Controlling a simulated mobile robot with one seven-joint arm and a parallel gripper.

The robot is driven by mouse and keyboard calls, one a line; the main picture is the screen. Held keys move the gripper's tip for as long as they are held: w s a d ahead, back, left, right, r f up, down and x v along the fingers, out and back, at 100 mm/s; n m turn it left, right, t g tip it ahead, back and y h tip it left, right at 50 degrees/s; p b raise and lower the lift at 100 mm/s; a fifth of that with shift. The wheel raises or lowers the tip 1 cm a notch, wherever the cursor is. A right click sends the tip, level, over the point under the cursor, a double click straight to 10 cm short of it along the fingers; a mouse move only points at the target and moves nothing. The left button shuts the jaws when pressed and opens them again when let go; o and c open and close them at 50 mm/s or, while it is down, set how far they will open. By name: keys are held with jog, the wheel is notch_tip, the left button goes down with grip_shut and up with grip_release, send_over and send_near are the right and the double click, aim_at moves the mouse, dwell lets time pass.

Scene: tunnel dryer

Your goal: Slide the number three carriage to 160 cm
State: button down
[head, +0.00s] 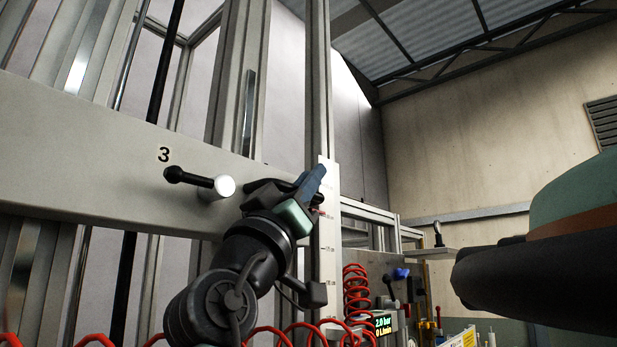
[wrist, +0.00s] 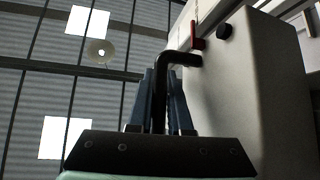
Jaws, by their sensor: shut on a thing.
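The number three carriage (head: 110,165) is a wide pale beam marked "3" that crosses the left half of the head view. A black lever with a ball end (head: 190,178) sits on a white round boss on its face. My gripper (head: 314,182) is at the beam's right end. In the wrist view its blue fingers (wrist: 161,85) are shut on a black bent handle (wrist: 160,100) that joins the pale carriage body (wrist: 245,100). A white upright scale (head: 328,260) stands beside the gripper, with a red pointer (head: 318,212) partly hidden. The scale figures are too small to read.
Red coiled hoses (head: 356,290) hang below and right of my arm. A small display (head: 384,325) stands at the lower right. Upright metal rails (head: 240,80) run behind and above the beam.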

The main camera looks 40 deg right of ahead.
notch_tip(320, 180, down, 21)
jog(key=b, duration=1.5)
jog(key=shift+d+b, duration=0.15)
jog(key=shift+b, duration=0.25)
jog(key=shift+f, duration=0.1)
jog(key=c, duration=1.2)
grip_release()
jog(key=shift+o, duration=0.4)
jog(key=shift+w, duration=0.1)
jog(key=b+v, duration=0.4)
jog(key=v, duration=0.9)
jog(key=shift+b, duration=0.3)
